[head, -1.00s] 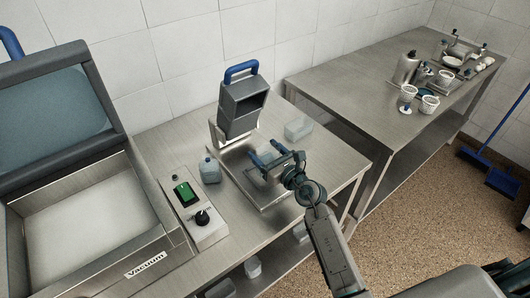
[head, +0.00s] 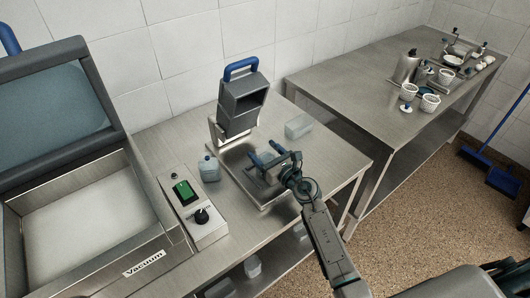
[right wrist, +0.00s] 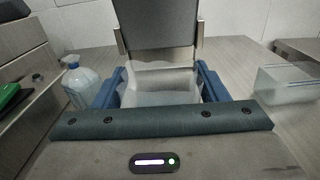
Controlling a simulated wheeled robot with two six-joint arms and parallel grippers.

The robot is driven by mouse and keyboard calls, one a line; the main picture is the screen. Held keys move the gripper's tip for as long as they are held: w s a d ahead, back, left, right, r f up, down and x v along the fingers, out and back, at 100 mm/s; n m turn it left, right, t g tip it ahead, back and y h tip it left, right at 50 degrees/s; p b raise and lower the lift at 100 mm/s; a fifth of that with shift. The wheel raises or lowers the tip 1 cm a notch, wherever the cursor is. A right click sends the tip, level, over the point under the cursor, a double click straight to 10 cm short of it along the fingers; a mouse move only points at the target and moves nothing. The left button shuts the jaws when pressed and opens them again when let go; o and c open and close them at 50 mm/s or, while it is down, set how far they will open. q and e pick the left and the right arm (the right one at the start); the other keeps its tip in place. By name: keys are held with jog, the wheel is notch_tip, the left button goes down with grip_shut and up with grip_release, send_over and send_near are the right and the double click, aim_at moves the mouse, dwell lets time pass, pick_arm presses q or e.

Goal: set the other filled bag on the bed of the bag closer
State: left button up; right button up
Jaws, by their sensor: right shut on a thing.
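The bag closer (head: 240,108) is a grey upright head with a blue handle, standing behind a flat steel bed (head: 232,160). My right gripper (head: 265,160) is over the bed, its blue fingers shut on a pale, translucent filled bag (right wrist: 160,92). In the right wrist view the bag lies between the two fingers, in front of the closer's head. In the head view the fingers mostly hide it; I cannot tell whether it touches the bed. Another clear filled bag (head: 298,127) sits on the table right of the closer. My left gripper is not in view.
A vacuum machine (head: 90,215) with a raised lid and a control box (head: 193,210) stand at left. A clear bottle (head: 209,168) is just left of the bed. A second table (head: 365,105) at right carries perforated baskets (head: 430,103) and a steel flask (head: 406,66).

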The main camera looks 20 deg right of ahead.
jog(key=o, duration=1.1)
jog(key=shift+f, duration=0.15)
jog(key=shift+c, duration=0.2)
jog(key=b+v, duration=0.2)
jog(key=v, duration=1)
